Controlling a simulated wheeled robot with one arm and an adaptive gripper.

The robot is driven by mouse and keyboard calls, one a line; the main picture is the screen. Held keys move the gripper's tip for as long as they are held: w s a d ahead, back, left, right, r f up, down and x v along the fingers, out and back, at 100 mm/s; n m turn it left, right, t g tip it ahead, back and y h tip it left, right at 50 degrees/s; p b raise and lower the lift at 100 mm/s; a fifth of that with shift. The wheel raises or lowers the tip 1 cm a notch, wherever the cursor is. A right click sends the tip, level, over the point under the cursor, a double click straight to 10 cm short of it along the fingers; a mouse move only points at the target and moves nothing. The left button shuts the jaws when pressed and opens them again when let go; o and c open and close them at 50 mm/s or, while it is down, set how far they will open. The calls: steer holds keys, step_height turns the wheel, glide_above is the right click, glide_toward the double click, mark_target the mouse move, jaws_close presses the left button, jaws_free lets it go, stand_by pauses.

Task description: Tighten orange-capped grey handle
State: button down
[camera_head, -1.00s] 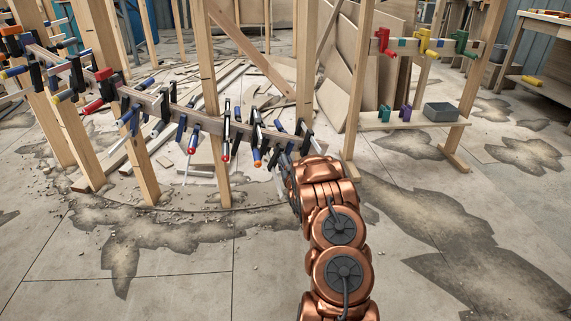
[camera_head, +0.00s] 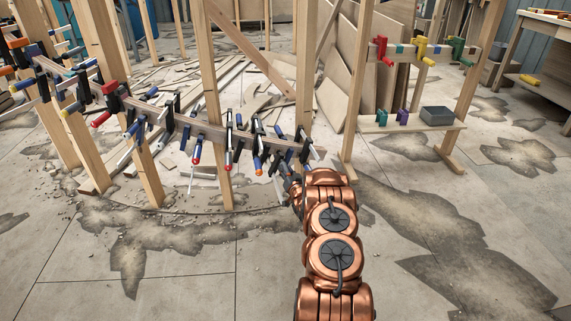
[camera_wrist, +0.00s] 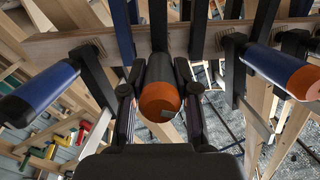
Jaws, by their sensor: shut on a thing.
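The orange-capped grey handle (camera_wrist: 162,90) is in the middle of the wrist view, its dark grey grip running up toward the wooden stringer (camera_wrist: 205,38). The two black fingers of my gripper (camera_wrist: 160,100) are on either side of it, shut on the handle just behind the orange cap. In the head view my gripper (camera_head: 291,184) is small and dark at the right end of the row of clamps, and the held handle cannot be made out there.
In the wrist view a blue orange-capped handle (camera_wrist: 280,68) is close on the right and a blue black-ended handle (camera_wrist: 40,95) on the left. Wooden posts (camera_head: 212,110) stand among the clamps. A rack shelf (camera_head: 410,124) is at right; the floor in front is open.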

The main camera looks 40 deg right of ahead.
steer(key=shift+r+m+p, duration=0.2)
steer(key=shift+m+p, duration=0.45)
steer(key=shift+m, duration=0.15)
steer(key=shift+s+d+f+m+t+p, duration=0.1)
steer(key=shift+m+t+p, duration=0.15)
steer(key=shift+m, duration=0.35)
steer(key=shift+f+m+t+p, duration=0.15)
steer(key=shift+m+p, duration=0.2)
steer(key=shift+m, duration=0.25)
steer(key=shift+r+m+y, duration=0.1)
steer(key=shift+m+y, duration=0.2)
steer(key=shift+m, duration=0.5)
steer(key=shift+m+t+y, duration=0.3)
steer(key=shift+m+t, duration=0.2)
steer(key=shift+m, duration=1.1)
steer(key=shift+d, duration=0.1)
steer(key=c, duration=0.9)
jaws_free()
steer(key=shift+o, duration=0.2)
